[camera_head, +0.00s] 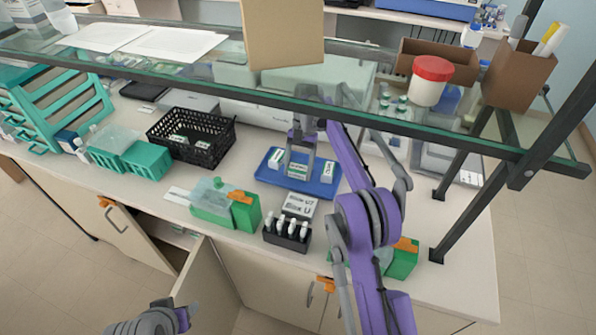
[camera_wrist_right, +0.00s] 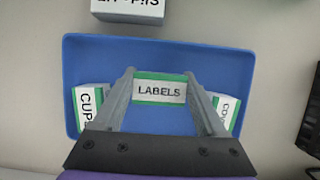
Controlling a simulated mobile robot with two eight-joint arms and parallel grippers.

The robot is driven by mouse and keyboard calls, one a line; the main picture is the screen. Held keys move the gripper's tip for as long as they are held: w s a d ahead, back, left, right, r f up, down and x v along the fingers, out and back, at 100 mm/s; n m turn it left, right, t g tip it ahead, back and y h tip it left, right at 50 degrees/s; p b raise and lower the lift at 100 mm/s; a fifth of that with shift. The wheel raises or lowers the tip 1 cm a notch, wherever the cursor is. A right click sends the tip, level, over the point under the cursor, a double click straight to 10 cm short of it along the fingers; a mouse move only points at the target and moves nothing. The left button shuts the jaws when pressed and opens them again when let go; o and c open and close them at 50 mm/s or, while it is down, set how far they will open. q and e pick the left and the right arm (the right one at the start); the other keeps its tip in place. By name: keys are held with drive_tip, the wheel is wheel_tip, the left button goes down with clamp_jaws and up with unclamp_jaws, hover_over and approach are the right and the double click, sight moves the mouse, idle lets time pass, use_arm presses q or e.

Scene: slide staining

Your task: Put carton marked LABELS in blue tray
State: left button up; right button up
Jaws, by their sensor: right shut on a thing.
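The carton marked LABELS (camera_wrist_right: 160,91), white with green edges, sits between the two fingers of my right gripper (camera_wrist_right: 161,80), which is shut on it. In the head view, my right gripper (camera_head: 299,160) is over the blue tray (camera_head: 321,190), with the carton (camera_head: 298,171) within the tray's outline. I cannot tell whether its base touches the tray. The blue tray (camera_wrist_right: 225,62) also shows in the wrist view. Two other cartons stand in it, the left one (camera_wrist_right: 92,104) and the right one (camera_wrist_right: 226,108). My left gripper (camera_head: 180,318) is low at the front left, its jaws unclear.
A carton (camera_head: 299,205) and a dark rack of vials (camera_head: 287,234) stand in front of the tray. A black basket (camera_head: 190,138) is to its left. A glass shelf (camera_head: 300,100) with a brown box (camera_head: 283,32) spans above the bench. A cabinet door (camera_head: 205,290) hangs open below.

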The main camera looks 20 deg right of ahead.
sight(298, 168)
drive_tip(key=shift+f, duration=0.35)
drive_tip(key=shift+f, duration=0.2)
drive_tip(key=o, duration=1.4)
use_arm(q)
drive_tip(key=shift+f, duration=0.1)
use_arm(e)
drive_tip(key=shift+r, duration=0.1)
drive_tip(key=p+v, duration=0.2)
drive_tip(key=v, duration=0.4)
drive_tip(key=shift+r, duration=0.3)
use_arm(q)
drive_tip(key=r, duration=0.1)
drive_tip(key=w+r, duration=0.1)
drive_tip(key=r, duration=0.1)
drive_tip(key=shift+w+r, duration=0.3)
use_arm(e)
drive_tip(key=shift+w+d+r, duration=0.15)
drive_tip(key=shift+w+r, duration=0.15)
drive_tip(key=shift+r, duration=0.25)
